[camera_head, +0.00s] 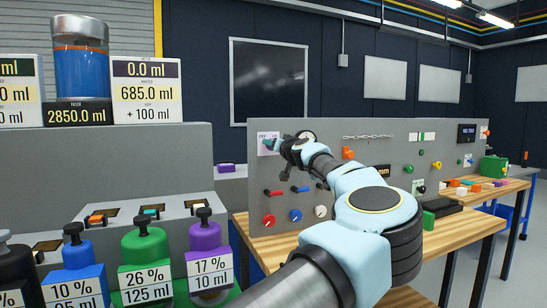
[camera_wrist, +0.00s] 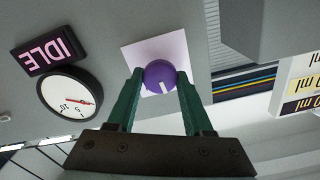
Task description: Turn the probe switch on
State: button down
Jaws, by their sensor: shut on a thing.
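The probe switch is a purple round knob (camera_wrist: 159,77) with a white mark, on a pale square plate (camera_wrist: 181,52) on the grey panel in the wrist view. In the head view the plate (camera_head: 268,137) carries OFF and ON lettering at the panel's upper left. My gripper (camera_wrist: 159,84) has its two green fingers on either side of the knob, shut on it. In the head view my gripper (camera_head: 273,144) is at the plate and hides most of the knob. I cannot tell from the mark which position the knob is in.
The grey panel (camera_head: 370,150) stands on a wooden bench (camera_head: 300,240) and bears red, blue and white knobs and levers. In the wrist view a round dial (camera_wrist: 69,92) and an IDLE display (camera_wrist: 48,55) are beside the plate. Coloured bottles (camera_head: 145,260) stand at the lower left.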

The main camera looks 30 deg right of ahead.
jog(key=shift+d+m+b, duration=0.1)
jog(key=shift+m+b, duration=2.25)
jog(key=shift+m, duration=2.25)
jog(key=shift+c, duration=1.5)
grip_release()
jog(key=shift+s+f, duration=0.1)
jog(key=s+a+b, duration=0.1)
jog(key=s+b, duration=0.2)
jog(key=s, duration=0.7)
jog(key=shift+s+a, duration=0.2)
jog(key=shift+s, duration=0.1)
jog(key=shift+s, duration=0.1)
